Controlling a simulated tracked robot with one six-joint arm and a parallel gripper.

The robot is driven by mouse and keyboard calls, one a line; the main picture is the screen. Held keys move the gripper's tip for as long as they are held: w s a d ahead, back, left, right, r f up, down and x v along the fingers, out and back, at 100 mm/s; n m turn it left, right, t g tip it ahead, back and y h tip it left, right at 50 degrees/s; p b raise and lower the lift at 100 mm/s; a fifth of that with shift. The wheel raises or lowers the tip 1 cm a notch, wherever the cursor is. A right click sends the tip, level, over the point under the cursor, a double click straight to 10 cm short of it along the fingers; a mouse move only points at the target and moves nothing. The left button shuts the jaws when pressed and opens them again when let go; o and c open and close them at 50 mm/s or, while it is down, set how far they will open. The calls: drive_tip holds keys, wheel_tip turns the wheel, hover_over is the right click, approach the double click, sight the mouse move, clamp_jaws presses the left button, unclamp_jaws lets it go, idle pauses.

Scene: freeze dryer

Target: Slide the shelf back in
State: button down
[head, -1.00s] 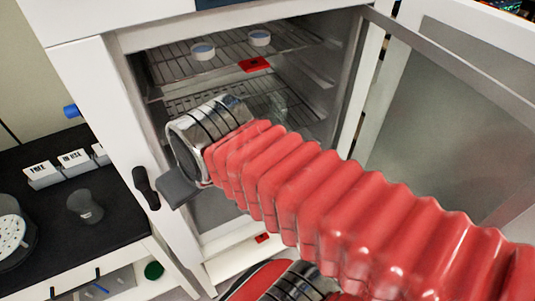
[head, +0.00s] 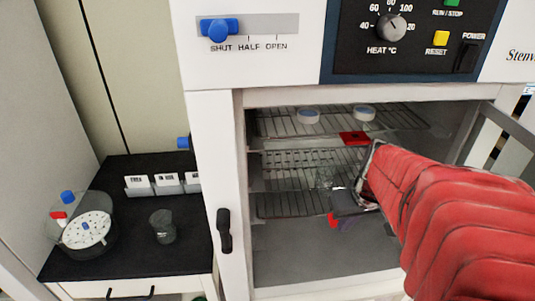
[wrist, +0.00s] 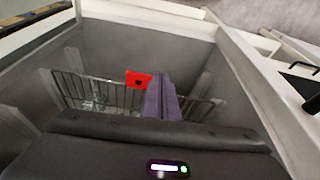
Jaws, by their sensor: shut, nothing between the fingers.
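The open cabinet (head: 236,200) holds wire shelves. The upper shelf (head: 285,124) carries two small white round dishes and has a red tag (head: 354,138) at its front. A middle shelf (head: 285,178) with clear glassware (head: 325,176) and a lower shelf (head: 285,204) sit below. My gripper (head: 347,225) is at the chamber opening, below the upper shelf, with a red patch beside it. In the wrist view its purple fingers (wrist: 161,98) are shut and empty, beside a red tag (wrist: 139,80) on a wire shelf (wrist: 72,88). Contact cannot be told.
The cabinet door stands open at the right. A black handle (head: 224,231) is on the left frame. A black bench (head: 125,225) at the left holds a round clear container (head: 84,232), a dark cup (head: 163,226) and labelled boxes (head: 154,184).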

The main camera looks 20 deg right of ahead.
drive_tip(key=shift+m, duration=0.3)
drive_tip(key=d, duration=0.1)
drive_tip(key=s+d+f, duration=0.1)
drive_tip(key=d, duration=0.1)
drive_tip(key=d+f, duration=0.1)
drive_tip(key=d, duration=0.1)
drive_tip(key=shift+s, duration=0.35)
drive_tip(key=w+d+f, duration=0.2)
drive_tip(key=w+f, duration=0.4)
drive_tip(key=f, duration=0.3)
drive_tip(key=shift+w+f, duration=0.25)
drive_tip(key=shift+w, duration=0.1)
